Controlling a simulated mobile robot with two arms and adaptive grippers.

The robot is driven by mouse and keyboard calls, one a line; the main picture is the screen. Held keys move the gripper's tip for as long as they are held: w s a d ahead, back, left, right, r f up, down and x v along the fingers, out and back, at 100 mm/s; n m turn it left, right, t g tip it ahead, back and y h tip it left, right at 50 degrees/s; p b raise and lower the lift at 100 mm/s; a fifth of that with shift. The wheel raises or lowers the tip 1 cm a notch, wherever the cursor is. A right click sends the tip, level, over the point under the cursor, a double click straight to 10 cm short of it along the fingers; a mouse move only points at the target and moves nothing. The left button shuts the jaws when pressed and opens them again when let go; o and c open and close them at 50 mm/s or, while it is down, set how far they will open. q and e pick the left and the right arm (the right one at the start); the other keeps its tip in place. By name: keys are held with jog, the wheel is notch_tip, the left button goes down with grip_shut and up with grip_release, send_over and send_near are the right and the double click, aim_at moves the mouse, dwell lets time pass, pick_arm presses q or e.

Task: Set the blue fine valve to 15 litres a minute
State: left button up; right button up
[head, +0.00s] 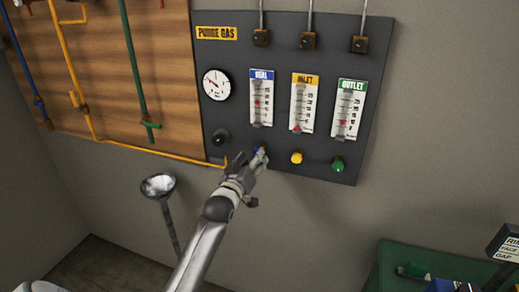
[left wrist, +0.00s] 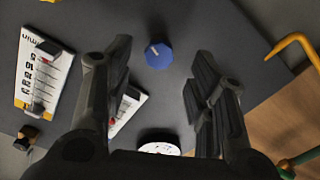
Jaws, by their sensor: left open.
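The blue valve knob (head: 260,151) sits low on the dark purge gas panel (head: 375,70), under the blue-labelled SEAL flowmeter (head: 262,97). The flowmeter's red float is around mid-scale; its numbers are too small to read. My left gripper (head: 251,163) is just in front of the knob and partly hides it. In the left wrist view the blue knob (left wrist: 158,55) shows whole, with a light pointer mark, framed between the open fingers (left wrist: 160,75). I cannot tell whether they touch it. The SEAL flowmeter (left wrist: 130,106) is partly hidden by a finger there. My right gripper is not in view.
A yellow knob (head: 296,157) and a green knob (head: 337,165) sit right of the blue one, a black knob (head: 220,136) left. An orange pipe (head: 165,153) ends near the gripper. A round dial (head: 216,84) is above. A metal funnel (head: 158,185) stands lower left.

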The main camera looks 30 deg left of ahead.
pick_arm(q)
jog(key=shift+p+x, duration=0.5)
jog(key=shift+x, duration=2.4)
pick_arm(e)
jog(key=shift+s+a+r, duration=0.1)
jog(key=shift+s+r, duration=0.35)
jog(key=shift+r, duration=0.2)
pick_arm(q)
jog(key=c, duration=1.1)
jog(key=shift+o, duration=0.2)
jog(key=shift+m, duration=0.6)
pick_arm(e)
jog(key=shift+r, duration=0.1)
pick_arm(q)
jog(key=o, duration=1.1)
jog(key=shift+c, duration=0.2)
